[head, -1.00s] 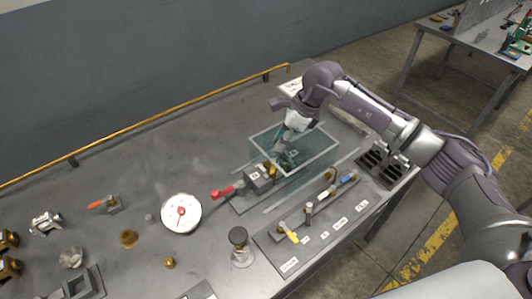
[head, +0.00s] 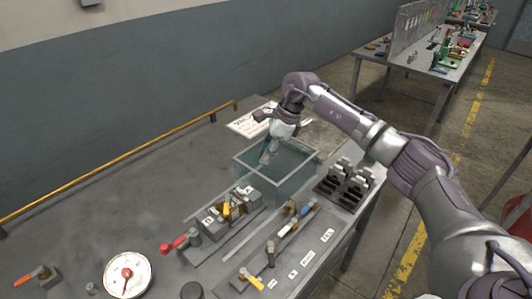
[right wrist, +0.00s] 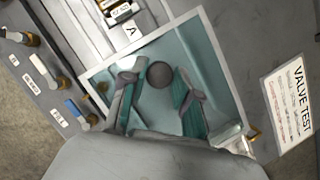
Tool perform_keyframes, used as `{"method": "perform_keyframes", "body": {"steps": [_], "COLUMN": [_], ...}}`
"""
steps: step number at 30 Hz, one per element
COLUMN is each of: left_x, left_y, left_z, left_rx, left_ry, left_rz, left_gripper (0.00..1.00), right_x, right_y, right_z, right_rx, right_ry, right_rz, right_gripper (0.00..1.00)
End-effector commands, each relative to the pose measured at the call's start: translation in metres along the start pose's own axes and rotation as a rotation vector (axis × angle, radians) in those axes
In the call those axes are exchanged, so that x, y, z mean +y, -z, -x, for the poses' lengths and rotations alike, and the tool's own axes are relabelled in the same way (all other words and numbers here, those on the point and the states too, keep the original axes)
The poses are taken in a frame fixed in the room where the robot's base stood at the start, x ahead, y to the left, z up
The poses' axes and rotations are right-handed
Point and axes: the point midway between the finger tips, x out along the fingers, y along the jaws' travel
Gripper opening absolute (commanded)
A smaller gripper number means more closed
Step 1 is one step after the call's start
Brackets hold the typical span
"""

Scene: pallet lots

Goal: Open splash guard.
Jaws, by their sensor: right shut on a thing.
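The splash guard (head: 292,188) is a clear teal box with a pale rim on the bench, at the centre of the head view. In the right wrist view its rim (right wrist: 212,48) frames my fingers. My right gripper (head: 268,155) reaches down at the guard from above. In the right wrist view my right gripper (right wrist: 160,88) has its fingers on either side of a round dark knob (right wrist: 160,75), and it is shut on the guard. The valve block (head: 240,204), with yellow handles and a letter plate, stands uncovered left of the guard. My left gripper is not in view.
A labelled panel (head: 318,246) with several small handles lies in front of the guard. A black slotted rack (head: 345,184) stands to its right. A red-handled valve (head: 178,243) and a dial gauge (head: 128,274) are at left. A VALVE TEST sheet (head: 250,122) lies behind.

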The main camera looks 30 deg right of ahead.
Motion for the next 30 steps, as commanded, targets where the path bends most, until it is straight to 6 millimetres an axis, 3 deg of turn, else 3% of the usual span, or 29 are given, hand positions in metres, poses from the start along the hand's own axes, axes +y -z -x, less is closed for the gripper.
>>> {"method": "perform_keyframes", "body": {"steps": [1, 2, 6, 17, 20, 30], "left_x": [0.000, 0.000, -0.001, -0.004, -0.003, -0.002], "left_y": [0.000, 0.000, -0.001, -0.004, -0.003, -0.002], "left_z": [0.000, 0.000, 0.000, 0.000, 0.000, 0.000], "left_rx": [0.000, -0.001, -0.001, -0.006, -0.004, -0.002], "left_ry": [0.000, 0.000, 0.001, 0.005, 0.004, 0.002], "left_rz": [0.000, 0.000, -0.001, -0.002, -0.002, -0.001], "left_gripper": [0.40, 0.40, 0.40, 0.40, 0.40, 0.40], "right_x": [0.000, 0.000, 0.001, 0.000, -0.001, -0.001], "right_y": [0.000, 0.000, 0.000, 0.000, 0.000, 0.000], "right_z": [0.000, 0.000, -0.001, 0.004, 0.017, 0.087], "right_rx": [0.002, 0.003, 0.002, 0.002, 0.002, 0.001], "right_ry": [-0.001, -0.001, -0.001, 0.001, 0.003, 0.003], "right_rz": [0.000, 0.000, 0.000, 0.000, 0.000, 0.000], "right_gripper": [0.00, 0.34, 0.55, 0.55, 0.55, 0.55]}}
